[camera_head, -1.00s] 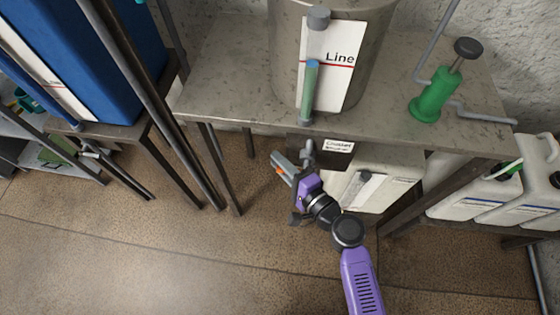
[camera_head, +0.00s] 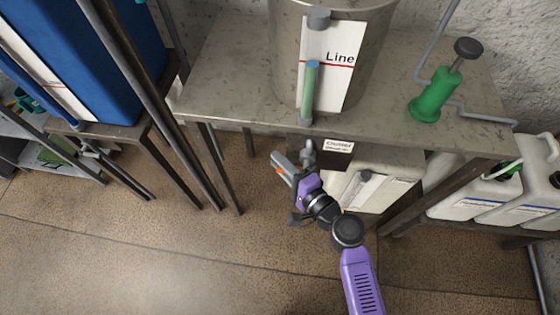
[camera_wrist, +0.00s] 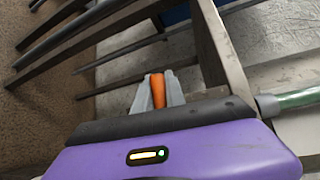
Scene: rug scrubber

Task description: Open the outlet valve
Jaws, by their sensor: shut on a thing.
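The outlet valve hangs below the front edge of the metal table, by a white label reading "Outlet" (camera_head: 338,146). Its grey pipe (camera_head: 308,154) shows just above my gripper. An orange handle (camera_wrist: 158,89) is between my grey fingers in the wrist view, and a small orange patch of it (camera_head: 279,171) shows in the head view. My gripper (camera_head: 284,165) is shut on this handle, with its purple body (camera_wrist: 185,145) close behind. The fingers hide much of the handle, and the valve body is mostly hidden, so its turn angle cannot be told.
The table (camera_head: 230,85) carries a steel tank with a level gauge (camera_head: 311,90) and a green hand pump (camera_head: 433,95). White canisters (camera_head: 385,180) stand beneath it. Dark frame legs (camera_head: 160,110) and a blue tank (camera_head: 95,60) are at left. The floor in front is clear.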

